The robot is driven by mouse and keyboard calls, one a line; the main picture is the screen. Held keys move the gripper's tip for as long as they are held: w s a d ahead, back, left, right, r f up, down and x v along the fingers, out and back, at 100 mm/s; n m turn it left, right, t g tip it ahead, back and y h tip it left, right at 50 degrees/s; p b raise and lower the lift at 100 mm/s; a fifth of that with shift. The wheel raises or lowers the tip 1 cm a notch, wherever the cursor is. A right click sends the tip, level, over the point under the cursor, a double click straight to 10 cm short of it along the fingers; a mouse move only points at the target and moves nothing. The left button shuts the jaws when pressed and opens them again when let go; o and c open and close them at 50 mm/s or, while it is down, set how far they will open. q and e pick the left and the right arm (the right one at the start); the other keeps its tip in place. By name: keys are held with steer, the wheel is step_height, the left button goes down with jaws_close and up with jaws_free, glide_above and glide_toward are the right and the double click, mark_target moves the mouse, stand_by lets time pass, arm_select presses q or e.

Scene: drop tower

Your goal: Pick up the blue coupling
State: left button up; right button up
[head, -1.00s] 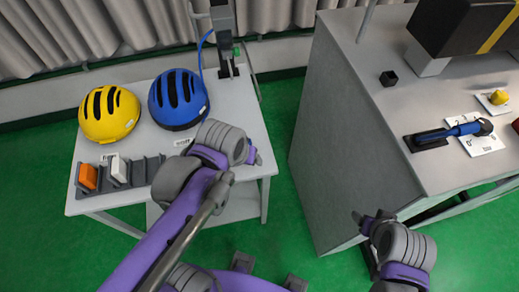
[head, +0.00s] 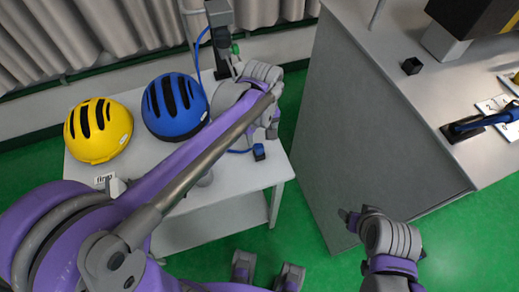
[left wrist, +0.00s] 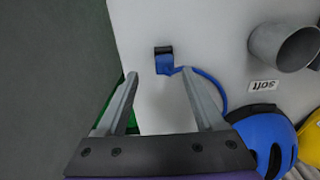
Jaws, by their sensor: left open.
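The blue coupling (head: 259,152) is a small blue piece with a dark end, on the white table near its right edge. A blue hose runs from it. In the left wrist view the coupling (left wrist: 164,65) lies just past the fingertips, roughly between them in the picture. My left gripper (left wrist: 160,76) is open and empty; the height gap to the coupling is unclear. In the head view my left gripper (head: 272,130) is above the table, just beyond the coupling. My right gripper (head: 346,218) is low, beside the grey cabinet; its jaw opening is unclear.
A blue helmet (head: 160,118) and a yellow helmet (head: 98,145) are on the white table (head: 235,185). The grey cabinet (head: 385,140) rises to the right.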

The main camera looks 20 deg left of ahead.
mark_target(259, 146)
arm_select(q)
steer(key=f, duration=0.5)
steer(key=shift+s+a+f, duration=0.1)
steer(key=shift+s+a, duration=0.05)
steer(key=shift+a, duration=0.2)
steer(key=shift+c, duration=0.2)
steer(key=c, duration=1)
steer(key=shift+c, duration=0.2)
